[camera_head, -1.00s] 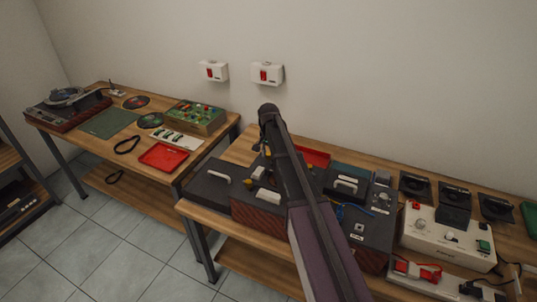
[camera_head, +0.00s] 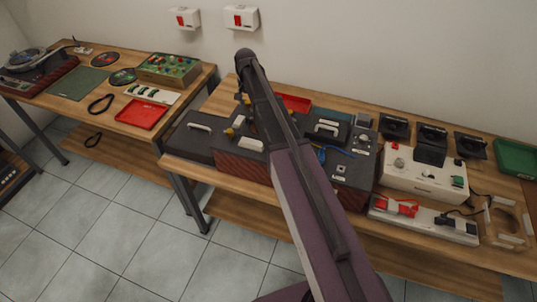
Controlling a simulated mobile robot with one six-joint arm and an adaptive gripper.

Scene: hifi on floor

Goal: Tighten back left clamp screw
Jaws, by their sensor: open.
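A dark-topped box with a red-brown ribbed front (camera_head: 240,167) stands on the nearer bench, with a white block or handle (camera_head: 250,144) on top. Small yellow parts show on or above it, one (camera_head: 229,132) at its left; I cannot tell whether any is the back left clamp screw. My arm reaches diagonally across the bench and covers much of the box's right side. A small dark part of my gripper (camera_head: 240,98) seems to show just left of the arm, above the box. Its fingertips are mostly hidden, and I see nothing held in it.
A flat dark case (camera_head: 192,137) lies left of the box. A dark unit (camera_head: 355,172), a white control box (camera_head: 422,174) and a power strip (camera_head: 425,219) stand to the right. A red tray (camera_head: 293,102) lies behind. A second bench (camera_head: 110,118) stands left.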

